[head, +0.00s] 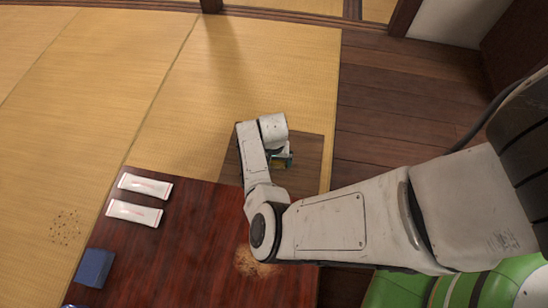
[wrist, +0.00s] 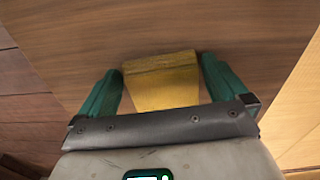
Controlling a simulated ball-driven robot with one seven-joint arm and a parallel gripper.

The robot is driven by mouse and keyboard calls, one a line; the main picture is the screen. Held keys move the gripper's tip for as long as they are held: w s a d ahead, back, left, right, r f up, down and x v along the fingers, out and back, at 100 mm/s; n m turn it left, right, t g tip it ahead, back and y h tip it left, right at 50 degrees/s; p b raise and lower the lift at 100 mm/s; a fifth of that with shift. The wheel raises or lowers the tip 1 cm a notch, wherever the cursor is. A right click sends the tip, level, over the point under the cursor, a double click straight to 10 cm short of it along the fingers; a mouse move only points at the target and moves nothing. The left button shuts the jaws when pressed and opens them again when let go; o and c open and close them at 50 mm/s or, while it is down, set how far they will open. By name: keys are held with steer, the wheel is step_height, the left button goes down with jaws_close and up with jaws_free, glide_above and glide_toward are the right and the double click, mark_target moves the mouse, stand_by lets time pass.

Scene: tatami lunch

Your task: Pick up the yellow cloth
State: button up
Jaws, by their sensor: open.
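The yellow cloth (wrist: 163,82) lies on a brown wooden surface in the wrist view, folded into a flat piece. My gripper (wrist: 162,70) is open, with a green finger on each side of the cloth. I cannot tell whether the fingers touch it. The near end of the cloth is hidden behind the gripper's dark bar. In the head view, my gripper (head: 284,161) is over the small brown wooden surface (head: 310,172), and my wrist hides most of it; the cloth is hard to make out there.
A dark red table (head: 190,235) adjoins the brown surface, with two white packets (head: 140,200), a blue box (head: 95,267) and brown crumbs (head: 255,265). Dark specks (head: 65,228) lie on the tatami (head: 90,90). Dark floorboards (head: 400,110) are at right. A green cushion-like thing (head: 410,290) is lower right.

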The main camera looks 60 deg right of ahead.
steer(key=shift+f, duration=0.15)
steer(key=c, duration=0.7)
steer(key=shift+o, duration=0.2)
steer(key=shift+r+p, duration=0.55)
steer(key=shift+r, duration=0.1)
step_height(320, 180, up, 2)
steer(key=shift+r+p, duration=0.2)
steer(key=shift+p, duration=0.6)
steer(key=s+a+r+p, duration=0.4)
steer(key=s+r+p, duration=0.5)
steer(key=s, duration=0.4)
steer(key=shift+s+a+r+p, duration=0.15)
steer(key=shift+s+a+p, duration=0.05)
steer(key=shift+p, duration=0.65)
